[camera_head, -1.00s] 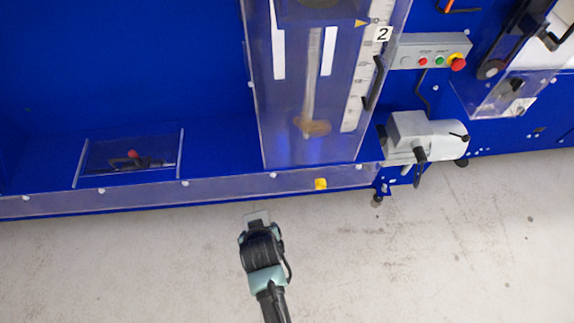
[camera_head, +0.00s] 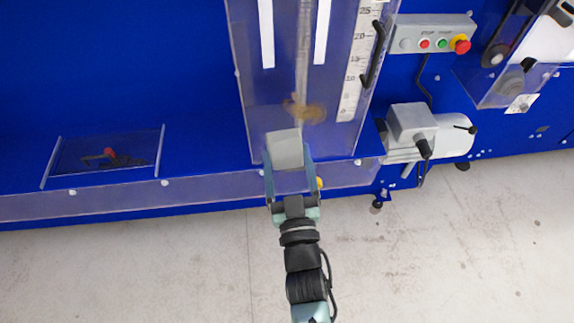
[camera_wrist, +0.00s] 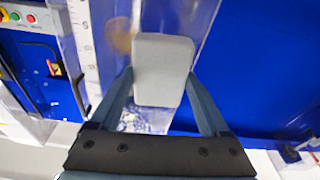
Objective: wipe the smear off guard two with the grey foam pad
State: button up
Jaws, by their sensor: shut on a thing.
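The grey foam pad (camera_head: 285,149) is held between the two fingers of my gripper (camera_head: 290,172), in front of the lower part of the clear guard (camera_head: 270,95). The pad also shows in the wrist view (camera_wrist: 163,70), between the fingertips of my gripper (camera_wrist: 162,86). A brown smear (camera_head: 304,110) lies on the guard, just above and right of the pad in the head view. In the wrist view the smear (camera_wrist: 120,36) is left of the pad, partly hidden behind it. I cannot tell whether the pad touches the guard. The number label is out of view now.
A control box with buttons (camera_head: 432,40) and a grey motor (camera_head: 425,132) stand right of the guard. A black handle (camera_head: 374,55) sticks out at the guard's right side. A small clear cover (camera_head: 105,157) is at left. The floor (camera_head: 150,270) in front is clear.

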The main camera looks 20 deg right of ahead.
aim_at(285, 113)
jog(key=shift+f+x, duration=0.25)
jog(key=shift+x, duration=1.15)
jog(key=shift+f+x, duration=0.2)
jog(key=shift+x, duration=1.15)
jog(key=shift+x, duration=1.05)
jog(key=shift+f, duration=0.1)
jog(key=shift+s+d+p, duration=0.15)
jog(key=shift+d+p, duration=0.35)
jog(key=shift+p, duration=0.3)
jog(key=shift+s+d+p, duration=0.2)
jog(key=shift+d+p, duration=0.35)
jog(key=shift+p, duration=0.15)
jog(key=shift+s+d+p, duration=0.25)
jog(key=shift+d+p, duration=0.2)
jog(key=shift+d, duration=0.3)
jog(key=shift+s+d+p, duration=0.2)
jog(key=shift+d+p, duration=0.15)
jog(key=shift+d, duration=0.45)
jog(key=shift+s+d+p, duration=0.15)
jog(key=shift+d+p, duration=0.15)
jog(key=shift+d, duration=0.45)
jog(key=shift+s+d+p, duration=0.2)
jog(key=shift+s+d, duration=0.1)
jog(key=shift+d, duration=0.65)
jog(key=shift+s+d+p, duration=0.2)
jog(key=shift+s+d, duration=0.1)
jog(key=shift+d, duration=0.6)
jog(key=shift+a, duration=0.1)
